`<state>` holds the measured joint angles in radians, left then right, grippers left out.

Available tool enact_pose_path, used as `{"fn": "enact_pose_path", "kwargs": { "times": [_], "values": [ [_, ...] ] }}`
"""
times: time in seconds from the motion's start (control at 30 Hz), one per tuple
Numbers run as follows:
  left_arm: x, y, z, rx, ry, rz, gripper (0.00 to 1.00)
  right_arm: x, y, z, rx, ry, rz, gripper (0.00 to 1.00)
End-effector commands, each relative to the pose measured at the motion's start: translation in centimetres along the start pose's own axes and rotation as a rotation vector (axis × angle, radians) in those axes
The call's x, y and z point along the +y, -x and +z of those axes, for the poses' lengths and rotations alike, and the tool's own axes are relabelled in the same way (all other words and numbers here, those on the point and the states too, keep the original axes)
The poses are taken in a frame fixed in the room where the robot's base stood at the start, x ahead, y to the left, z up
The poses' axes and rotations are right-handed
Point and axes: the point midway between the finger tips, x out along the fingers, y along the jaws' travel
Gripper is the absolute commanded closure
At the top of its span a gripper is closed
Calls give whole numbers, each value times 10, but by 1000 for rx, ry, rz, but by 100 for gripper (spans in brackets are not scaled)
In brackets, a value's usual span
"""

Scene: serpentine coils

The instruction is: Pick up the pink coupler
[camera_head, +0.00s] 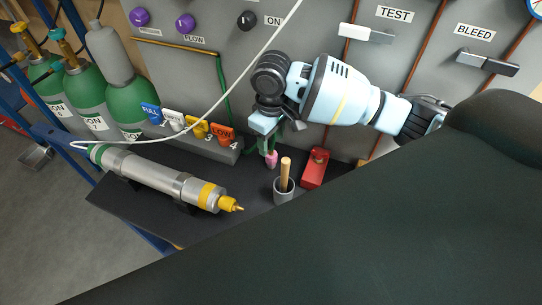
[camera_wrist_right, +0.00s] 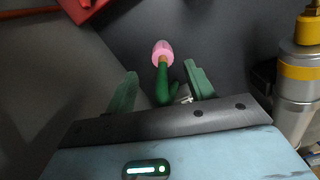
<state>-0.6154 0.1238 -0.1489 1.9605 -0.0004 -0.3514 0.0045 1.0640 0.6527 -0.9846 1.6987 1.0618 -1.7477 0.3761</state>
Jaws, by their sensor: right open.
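The pink coupler (camera_head: 271,158) shows just below my right gripper (camera_head: 267,148) in the head view, in front of the grey panel. In the right wrist view the pink coupler (camera_wrist_right: 162,51) sits at the end of a short green hose (camera_wrist_right: 163,84). My right gripper (camera_wrist_right: 161,70) is open, with one green finger on each side of the hose. The coupler lies a little beyond the fingertips, and I see no finger pressing on it. My left gripper is not in view.
A grey cup (camera_head: 284,190) with a wooden stick and a red block (camera_head: 315,168) stand close to the right gripper. A metal cylinder with a yellow nozzle (camera_head: 160,178) lies on the dark shelf (camera_head: 135,215). Colored tags (camera_head: 195,127) and green gas bottles (camera_head: 85,100) are left.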

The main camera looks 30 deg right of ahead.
Motion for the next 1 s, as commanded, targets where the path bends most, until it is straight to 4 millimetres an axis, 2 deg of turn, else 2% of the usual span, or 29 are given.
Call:
{"fn": "enact_pose_path", "kwargs": {
  "times": [0.2,0.53,0.83,0.87,1.0],
  "values": [
    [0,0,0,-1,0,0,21,-1,-8,1,-2,1,0,46],
    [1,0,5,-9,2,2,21,-5,-50,2,-3,1,0,46],
    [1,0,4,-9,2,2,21,-5,-54,1,2,1,1,46],
    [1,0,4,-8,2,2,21,-5,-54,1,2,1,1,48],
    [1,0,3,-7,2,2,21,-5,-54,1,1,1,1,66]
  ]
}}
